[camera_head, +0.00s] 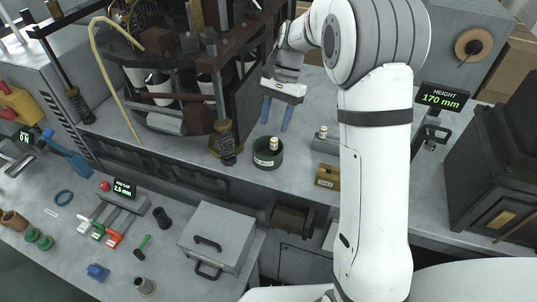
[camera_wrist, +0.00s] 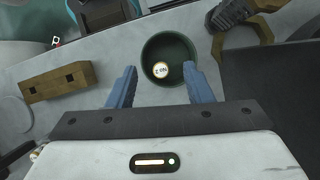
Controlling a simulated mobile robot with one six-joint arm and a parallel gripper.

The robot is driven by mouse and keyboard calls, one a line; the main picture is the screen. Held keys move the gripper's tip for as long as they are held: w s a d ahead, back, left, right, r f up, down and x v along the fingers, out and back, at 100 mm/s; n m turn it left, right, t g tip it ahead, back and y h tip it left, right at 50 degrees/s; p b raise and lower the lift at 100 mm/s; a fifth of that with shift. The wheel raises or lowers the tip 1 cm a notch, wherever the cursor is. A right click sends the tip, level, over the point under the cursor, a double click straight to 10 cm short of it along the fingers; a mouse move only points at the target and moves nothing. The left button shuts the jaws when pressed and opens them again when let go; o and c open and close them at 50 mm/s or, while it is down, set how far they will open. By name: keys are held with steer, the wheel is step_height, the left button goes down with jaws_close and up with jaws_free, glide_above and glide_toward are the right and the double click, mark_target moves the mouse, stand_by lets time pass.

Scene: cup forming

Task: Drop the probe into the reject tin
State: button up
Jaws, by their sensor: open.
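The reject tin (camera_head: 267,163) is a round dark green open tin on the grey bench, with a small pale label too small to read. It also shows in the wrist view (camera_wrist: 150,50). A small pale capped piece, apparently the probe (camera_head: 274,144), stands inside it. In the wrist view its round top (camera_wrist: 161,70) reads like "No 2" upside down. My gripper (camera_head: 275,127) is open and empty above the tin. In the wrist view its two blue fingers (camera_wrist: 159,66) are apart, with the tin beyond them and the piece showing between the tips.
A brass-coloured block (camera_head: 327,178) sits right of the tin; another small capped piece (camera_head: 322,133) stands behind it. The dark forming machine (camera_head: 180,75) with a spring post (camera_head: 226,142) stands left. A height display (camera_head: 441,97) reads 170 mm. A lower bench holds a grey lidded box (camera_head: 217,236).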

steer(key=v, duration=0.5)
steer(key=shift+w+d+r+b, duration=0.1)
steer(key=shift+w+r+b, duration=0.05)
steer(key=shift+r+b, duration=0.2)
steer(key=s+d+r+n+t+h, duration=0.1)
steer(key=s+d+r+n+t, duration=0.15)
steer(key=s, duration=0.35)
steer(key=s+d+r+n+t, duration=0.1)
steer(key=s+d+r, duration=0.15)
steer(key=s, duration=0.45)
steer(key=s+d+f+n+t, duration=0.1)
steer(key=s+d+f+t, duration=0.1)
steer(key=s, duration=0.5)
steer(key=s+d+f+n+t+h, duration=0.1)
steer(key=s+d+f+n+t, duration=0.1)
steer(key=s, duration=0.4)
steer(key=shift+s+f+h, duration=0.3)
steer(key=shift+s+f, duration=0.1)
steer(key=shift+f, duration=0.05)
